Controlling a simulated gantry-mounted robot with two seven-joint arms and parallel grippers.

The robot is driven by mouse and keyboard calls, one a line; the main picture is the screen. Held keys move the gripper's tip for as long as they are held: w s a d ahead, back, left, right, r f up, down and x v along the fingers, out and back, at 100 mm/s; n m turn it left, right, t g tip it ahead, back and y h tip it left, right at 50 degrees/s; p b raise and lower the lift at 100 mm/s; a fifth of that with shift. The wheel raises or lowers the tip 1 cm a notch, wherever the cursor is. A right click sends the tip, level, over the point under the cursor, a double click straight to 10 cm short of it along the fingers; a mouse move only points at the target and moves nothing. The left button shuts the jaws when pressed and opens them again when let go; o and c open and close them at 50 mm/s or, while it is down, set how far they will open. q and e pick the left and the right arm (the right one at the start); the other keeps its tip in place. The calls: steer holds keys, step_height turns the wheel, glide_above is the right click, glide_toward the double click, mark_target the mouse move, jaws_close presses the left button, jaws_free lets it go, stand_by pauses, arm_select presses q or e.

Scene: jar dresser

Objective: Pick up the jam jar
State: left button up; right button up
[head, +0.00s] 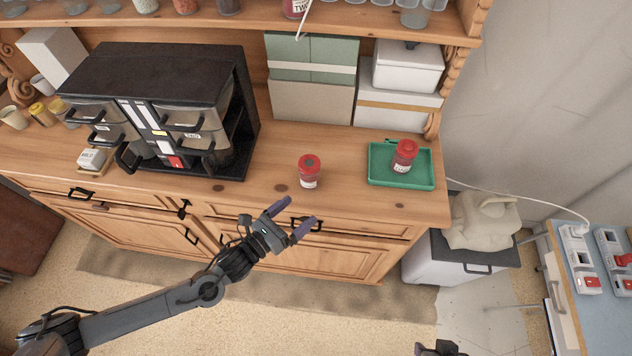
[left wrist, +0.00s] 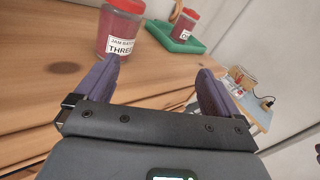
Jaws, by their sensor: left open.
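A jam jar (head: 309,172) with a red lid and a white label stands upright on the wooden dresser top near its front edge. In the left wrist view the jar (left wrist: 120,27) has a label reading "THREE". A second red-lidded jar (head: 405,156) stands on a green tray (head: 378,179) to the right; it also shows in the left wrist view (left wrist: 183,25), its label partly hidden. My left gripper (head: 291,218) is open and empty, in front of the dresser's front edge, short of the first jar and not touching it. A dark part at the bottom edge may be my right gripper (head: 440,349).
A black drawer organiser (head: 150,75) stands left of the jar. Green and white boxes (head: 312,75) stand behind it. A shelf (head: 345,25) with jars and glasses runs above. The dresser top around the first jar is clear.

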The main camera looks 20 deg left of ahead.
mark_target(300, 172)
arm_select(q)
steer(key=w+a+m+b, duration=0.1)
steer(key=w+a, duration=0.1)
steer(key=w+a+m+b, duration=0.1)
steer(key=w+a+m, duration=0.1)
steer(key=w+a, duration=0.1)
steer(key=shift+a+h, duration=0.1)
steer(key=shift+h, duration=0.2)
steer(key=shift+w+r, duration=0.75)
steer(key=shift+w, duration=0.35)
steer(key=x, duration=0.3)
steer(key=shift+w+d+r, duration=0.1)
steer(key=shift+w+d, duration=0.1)
steer(key=shift+d, duration=0.05)
steer(key=shift+w+d, duration=0.3)
steer(key=shift+w, duration=0.2)
steer(key=shift+w+d+r+p, duration=0.15)
steer(key=shift+w+d+p, duration=0.1)
steer(key=shift+w+p, duration=0.2)
steer(key=x, duration=0.1)
steer(key=p+x, duration=0.1)
steer(key=x, duration=0.1)
steer(key=shift+d+r, duration=0.1)
steer(key=shift+r, duration=0.15)
steer(key=shift+w+d+f, duration=0.1)
steer(key=shift+w+d, duration=0.15)
steer(key=shift+w, duration=0.2)
arm_select(e)
steer(key=shift+f, duration=0.55)
